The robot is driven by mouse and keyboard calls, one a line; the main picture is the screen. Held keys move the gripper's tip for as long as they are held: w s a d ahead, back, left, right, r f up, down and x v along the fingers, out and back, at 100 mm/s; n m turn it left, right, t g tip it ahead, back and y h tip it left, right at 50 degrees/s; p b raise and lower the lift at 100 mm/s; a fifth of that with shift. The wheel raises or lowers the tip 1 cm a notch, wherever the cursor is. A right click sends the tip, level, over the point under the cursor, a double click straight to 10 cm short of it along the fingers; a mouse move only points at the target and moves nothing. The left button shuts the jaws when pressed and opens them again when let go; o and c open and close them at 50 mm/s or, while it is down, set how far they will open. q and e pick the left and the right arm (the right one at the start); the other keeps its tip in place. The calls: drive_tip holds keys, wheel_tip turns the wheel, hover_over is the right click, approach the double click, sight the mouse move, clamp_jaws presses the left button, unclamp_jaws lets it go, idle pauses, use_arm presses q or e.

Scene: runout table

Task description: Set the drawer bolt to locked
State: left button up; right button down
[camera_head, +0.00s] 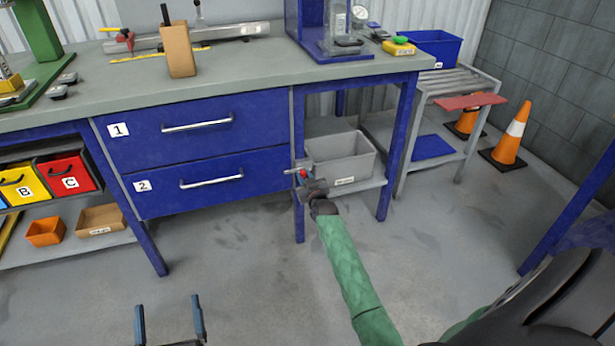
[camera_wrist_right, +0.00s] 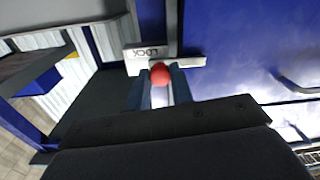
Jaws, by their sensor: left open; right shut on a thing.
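The drawer bolt (camera_wrist_right: 192,62) is a pale metal bar with a red knob (camera_wrist_right: 160,74), beside a plate marked LOCK (camera_wrist_right: 146,53). In the head view the red knob (camera_head: 303,172) is at the table leg just right of the drawers. My right gripper (camera_head: 306,186) is shut on the red knob, with its blue fingers on either side in the wrist view (camera_wrist_right: 160,88). How far the bar reaches across the drawer edge is hard to tell. Drawer 1 (camera_head: 250,132) and drawer 2 (camera_head: 250,186) look closed. My left gripper (camera_head: 170,318) is open and empty, low over the floor.
The workbench (camera_head: 90,85) carries a wooden block (camera_head: 178,50) and tools. A grey bin (camera_head: 340,158) sits on the shelf right of the bolt. A metal cart (camera_head: 460,85) and orange cones (camera_head: 510,137) stand further right. The floor before the drawers is clear.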

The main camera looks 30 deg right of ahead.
drive_tip(key=shift+a, duration=0.2)
use_arm(q)
drive_tip(key=shift+f, duration=0.25)
use_arm(e)
drive_tip(key=shift+f, duration=0.1)
drive_tip(key=c, duration=1.2)
unclamp_jaws()
drive_tip(key=shift+w+a, duration=0.1)
drive_tip(key=shift+s, duration=0.4)
use_arm(q)
wheel_tip(320, 180, down, 12)
drive_tip(key=g+y+p, duration=0.1)
drive_tip(key=g, duration=0.3)
drive_tip(key=shift+w+d+r, duration=0.2)
drive_tip(key=shift+w+d, duration=0.05)
drive_tip(key=shift+d, duration=0.15)
use_arm(e)
drive_tip(key=s+a, duration=0.1)
drive_tip(key=s, duration=0.6)
drive_tip(key=shift+a, duration=0.2)
